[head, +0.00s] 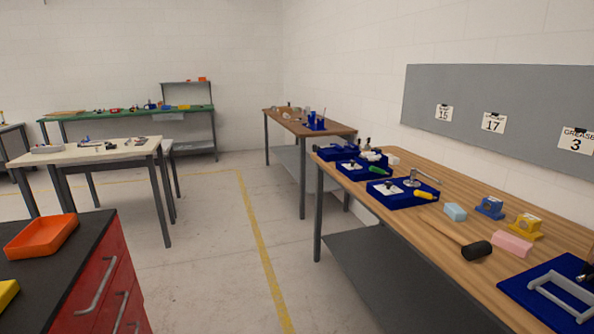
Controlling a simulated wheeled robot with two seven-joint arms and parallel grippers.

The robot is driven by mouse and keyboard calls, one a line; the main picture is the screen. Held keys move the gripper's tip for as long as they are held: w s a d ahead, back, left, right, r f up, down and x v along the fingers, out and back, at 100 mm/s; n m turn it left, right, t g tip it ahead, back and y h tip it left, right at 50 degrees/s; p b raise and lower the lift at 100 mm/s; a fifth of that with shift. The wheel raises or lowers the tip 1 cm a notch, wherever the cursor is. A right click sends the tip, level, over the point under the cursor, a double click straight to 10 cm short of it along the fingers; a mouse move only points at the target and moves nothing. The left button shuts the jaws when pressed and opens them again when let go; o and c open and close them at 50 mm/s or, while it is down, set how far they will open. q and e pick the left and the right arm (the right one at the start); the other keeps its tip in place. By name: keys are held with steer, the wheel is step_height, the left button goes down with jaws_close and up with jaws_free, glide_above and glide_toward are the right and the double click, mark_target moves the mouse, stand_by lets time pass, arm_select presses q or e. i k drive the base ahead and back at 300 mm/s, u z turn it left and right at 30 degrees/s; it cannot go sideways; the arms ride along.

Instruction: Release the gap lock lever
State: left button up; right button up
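Neither of my grippers shows in the head view. I cannot pick out a gap lock lever for certain. A grey frame-like handle (545,281) stands on a blue base plate (515,286) at the near right end of the wooden workbench (415,237). The picture's edge cuts this device off, and a dark part (588,268) shows beside the handle. A pink block (512,244) and a light blue block (455,212), perhaps foam, lie farther back on the bench.
A black-headed mallet (476,250), a blue fixture (489,208), a yellow fixture (525,227) and blue tool trays (401,202) are on the bench. A red drawer cabinet (95,285) with an orange tray (42,236) stands left. The floor (210,255) between is clear.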

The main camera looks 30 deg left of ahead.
mark_target(374, 169)
steer(key=u, duration=1.25)
steer(key=i, duration=2.5)
steer(key=z, duration=2.65)
